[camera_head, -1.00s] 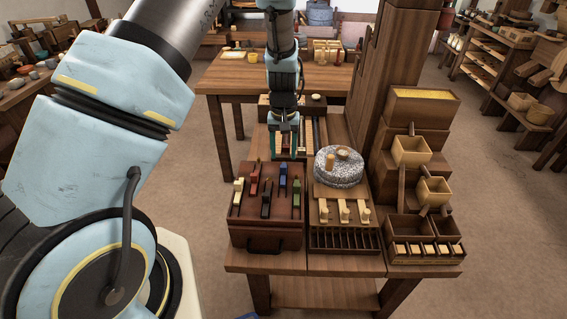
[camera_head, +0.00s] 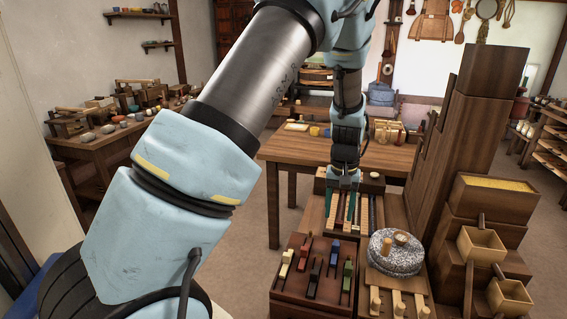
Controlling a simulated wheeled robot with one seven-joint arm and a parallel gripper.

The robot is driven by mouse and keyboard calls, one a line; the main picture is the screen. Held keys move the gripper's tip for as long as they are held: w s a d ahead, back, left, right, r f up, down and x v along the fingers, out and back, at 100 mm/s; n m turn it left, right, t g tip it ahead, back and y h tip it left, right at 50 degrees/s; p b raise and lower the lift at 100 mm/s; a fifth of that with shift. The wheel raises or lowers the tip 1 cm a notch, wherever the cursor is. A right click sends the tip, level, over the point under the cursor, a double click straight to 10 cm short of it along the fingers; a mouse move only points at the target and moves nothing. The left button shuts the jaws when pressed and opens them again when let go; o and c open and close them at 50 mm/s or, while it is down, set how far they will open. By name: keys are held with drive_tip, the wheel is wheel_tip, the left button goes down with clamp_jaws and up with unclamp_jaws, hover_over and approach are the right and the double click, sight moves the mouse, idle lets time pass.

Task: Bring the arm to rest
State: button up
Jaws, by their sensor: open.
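My gripper (camera_head: 342,186) hangs pointing down above the striped rack of coloured slats (camera_head: 373,212) at the back of the work table. Its jaws are open and hold nothing that I can see. My arm comes in from the lower left, arches across the middle and drops to the gripper. Whether the fingertips touch the slats below cannot be told from here.
In front of the rack stands a red-brown box with coloured sliders (camera_head: 313,268). Right of it lies a round grey quern stone (camera_head: 397,253). A tall stepped wooden tower (camera_head: 477,120) and a yellow-filled hopper (camera_head: 497,190) rise at the right. A wooden table (camera_head: 285,150) stands behind.

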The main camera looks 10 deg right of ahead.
drive_tip(key=a+r+n, duration=0.1)
drive_tip(key=a+r, duration=0.2)
drive_tip(key=a, duration=0.5)
drive_tip(key=a+r+n, duration=0.1)
drive_tip(key=a+r, duration=0.3)
drive_tip(key=a, duration=0.4)
drive_tip(key=s+a+r+n, duration=0.1)
drive_tip(key=s+a+r, duration=0.1)
drive_tip(key=s+a, duration=0.2)
drive_tip(key=s+a+r+t, duration=0.1)
drive_tip(key=s+a, duration=0.3)
drive_tip(key=a, duration=0.7)
drive_tip(key=shift+a+r+n+t, duration=0.3)
drive_tip(key=shift+r+n, duration=0.05)
drive_tip(key=shift+n, duration=0.05)
